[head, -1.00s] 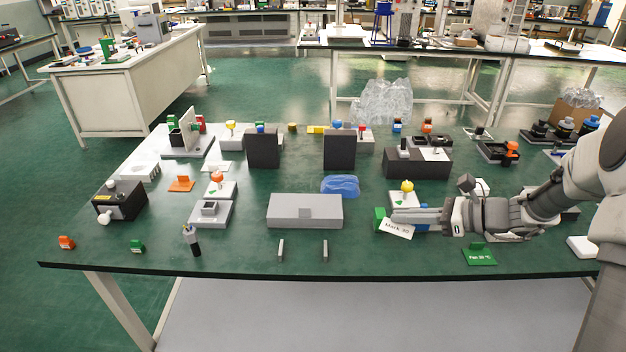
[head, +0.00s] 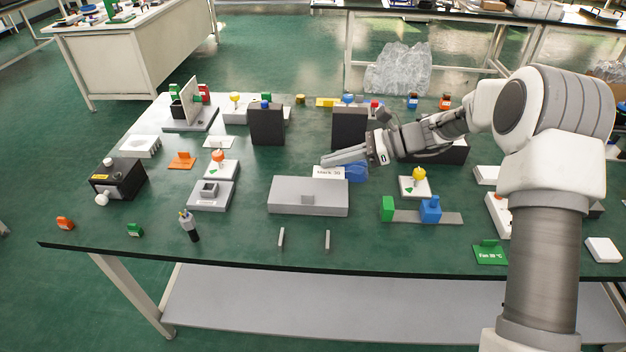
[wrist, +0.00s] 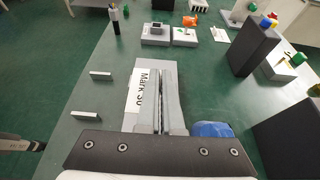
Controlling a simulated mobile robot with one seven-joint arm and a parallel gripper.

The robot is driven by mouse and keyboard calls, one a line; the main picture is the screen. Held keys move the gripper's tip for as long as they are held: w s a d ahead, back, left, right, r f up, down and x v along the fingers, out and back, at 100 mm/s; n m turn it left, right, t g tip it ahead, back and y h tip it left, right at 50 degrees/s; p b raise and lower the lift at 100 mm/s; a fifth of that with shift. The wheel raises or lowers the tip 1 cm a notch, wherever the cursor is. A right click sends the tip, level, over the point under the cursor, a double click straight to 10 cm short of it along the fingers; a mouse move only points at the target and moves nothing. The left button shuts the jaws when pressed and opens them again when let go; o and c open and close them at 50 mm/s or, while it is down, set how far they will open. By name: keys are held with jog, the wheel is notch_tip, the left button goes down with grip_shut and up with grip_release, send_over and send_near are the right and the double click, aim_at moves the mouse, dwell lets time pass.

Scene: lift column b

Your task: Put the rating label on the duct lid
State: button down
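The rating label is a white card reading "Mark 30" (head: 328,173). It is held just above the back edge of a grey box-like block, which I take to be the duct lid (head: 290,197). The block has a small raised grey piece at its front middle. My gripper (head: 324,162) reaches in from the right with its fingers closed on the label. In the wrist view the label (wrist: 142,92) sticks out left of the long fingers (wrist: 163,85), above the grey surface (wrist: 143,67). The exact gap between label and lid cannot be told.
A blue lump (head: 356,172) lies right behind the block. Dark upright boxes (head: 267,126) (head: 349,128) stand further back. A green and blue fixture (head: 430,210) is to the right.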

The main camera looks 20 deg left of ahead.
send_over(313, 185)
notch_tip(313, 185, down, 3)
jog(key=shift+s+b, duration=0.1)
jog(key=shift+b, duration=0.3)
jog(key=shift+f+b, duration=0.6)
jog(key=shift+f, duration=1.35)
jog(key=shift+f, duration=0.1)
jog(key=c, duration=1.1)
grip_release()
jog(key=shift+d+r, duration=0.3)
jog(key=shift+d, duration=0.1)
jog(key=p+v, duration=0.2)
jog(key=v, duration=0.9)
jog(key=shift+d, duration=0.15)
